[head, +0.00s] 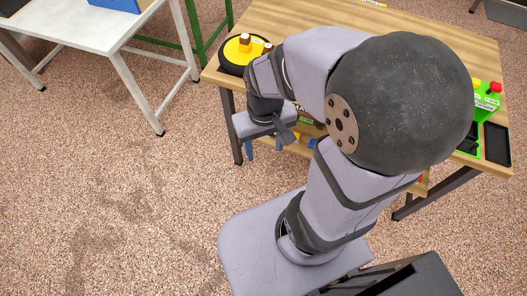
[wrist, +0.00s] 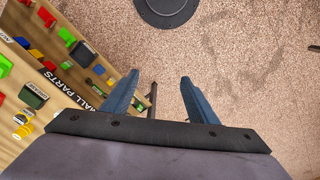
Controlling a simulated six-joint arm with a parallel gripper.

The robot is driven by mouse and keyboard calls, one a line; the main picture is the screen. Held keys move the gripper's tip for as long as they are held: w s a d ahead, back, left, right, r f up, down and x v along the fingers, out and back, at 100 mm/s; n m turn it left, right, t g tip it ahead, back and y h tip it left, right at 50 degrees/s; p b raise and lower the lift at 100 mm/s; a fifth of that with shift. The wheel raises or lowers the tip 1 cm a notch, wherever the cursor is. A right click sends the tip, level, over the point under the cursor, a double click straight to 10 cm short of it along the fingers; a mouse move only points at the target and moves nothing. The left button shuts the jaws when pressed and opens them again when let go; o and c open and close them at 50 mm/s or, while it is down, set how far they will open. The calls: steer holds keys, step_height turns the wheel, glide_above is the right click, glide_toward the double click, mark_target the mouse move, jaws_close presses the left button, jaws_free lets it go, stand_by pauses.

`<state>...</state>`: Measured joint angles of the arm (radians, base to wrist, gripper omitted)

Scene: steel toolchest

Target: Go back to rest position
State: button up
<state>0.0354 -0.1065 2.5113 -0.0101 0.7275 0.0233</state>
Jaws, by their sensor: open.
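My gripper (head: 264,150) hangs beside the left front edge of the wooden table, with my arm bent over the table front. In the head view its blue fingers partly show below the grey wrist. In the wrist view the two blue fingers of my gripper (wrist: 160,78) stand well apart, with nothing between them but a view of the floor and a dark table leg. The gripper is open and empty. My arm hides much of the wooden table (head: 300,14).
A yellow-and-black round object (head: 232,52) sits on the table's left corner. A green box (head: 487,100) with a red top stands at the right. A board marked "SMALL PARTS" (wrist: 75,92) holds several coloured items. A white table (head: 95,32) stands left. Open carpet lies between.

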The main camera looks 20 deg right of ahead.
steer(key=shift+s+a+f+n, duration=0.3)
steer(key=shift+s+a, duration=0.2)
steer(key=shift+s, duration=0.2)
step_height(320, 180, down, 39)
steer(key=b, duration=3.9)
